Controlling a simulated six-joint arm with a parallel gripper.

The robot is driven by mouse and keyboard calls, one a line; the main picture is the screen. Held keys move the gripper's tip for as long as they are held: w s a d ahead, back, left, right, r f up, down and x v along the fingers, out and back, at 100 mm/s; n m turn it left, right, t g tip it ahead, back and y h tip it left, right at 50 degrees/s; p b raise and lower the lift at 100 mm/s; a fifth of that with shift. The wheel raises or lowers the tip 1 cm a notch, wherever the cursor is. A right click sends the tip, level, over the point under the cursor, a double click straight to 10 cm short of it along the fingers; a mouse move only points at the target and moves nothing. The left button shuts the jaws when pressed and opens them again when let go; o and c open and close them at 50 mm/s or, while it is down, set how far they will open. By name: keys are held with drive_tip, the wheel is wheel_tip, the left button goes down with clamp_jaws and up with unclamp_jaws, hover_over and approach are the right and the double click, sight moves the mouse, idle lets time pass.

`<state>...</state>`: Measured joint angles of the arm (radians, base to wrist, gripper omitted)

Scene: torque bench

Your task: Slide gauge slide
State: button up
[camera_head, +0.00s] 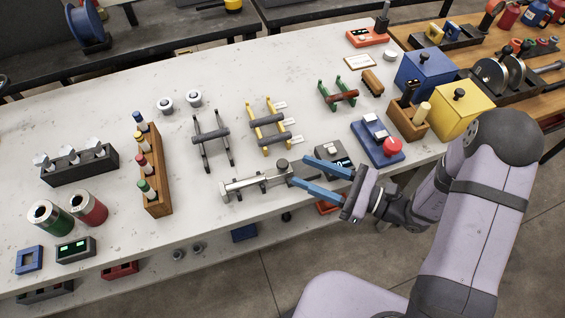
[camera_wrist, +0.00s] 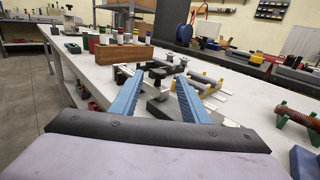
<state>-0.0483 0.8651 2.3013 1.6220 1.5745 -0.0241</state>
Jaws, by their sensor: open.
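The gauge (camera_head: 243,184) is a long silver bar device lying near the front edge of the white bench. A dark round knob (camera_head: 282,164) stands at its right end, which seems to be the slide part. My gripper (camera_head: 299,170) has two long blue fingers, spread apart, coming in from the right. Their tips are at the gauge's right end, near the knob; I cannot tell if they touch it. In the wrist view, the fingers (camera_wrist: 161,74) are apart, with grey and dark parts visible between and beyond them.
A grey box with a display (camera_head: 333,157) stands just behind the fingers. Yellow stands (camera_head: 267,125) and black stands (camera_head: 212,140) hold dark bars behind the gauge. A wooden rack (camera_head: 156,185) is to the left. A blue fixture with a red knob (camera_head: 377,142) is to the right.

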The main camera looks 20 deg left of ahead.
sight(282, 163)
drive_tip(key=a+p, duration=0.1)
drive_tip(key=a, duration=0.4)
drive_tip(key=shift+s+a+r+p, duration=0.1)
drive_tip(key=shift+a+p, duration=0.1)
drive_tip(key=shift+p, duration=0.2)
drive_tip(key=shift+a, duration=0.9)
drive_tip(key=shift+c, duration=0.7)
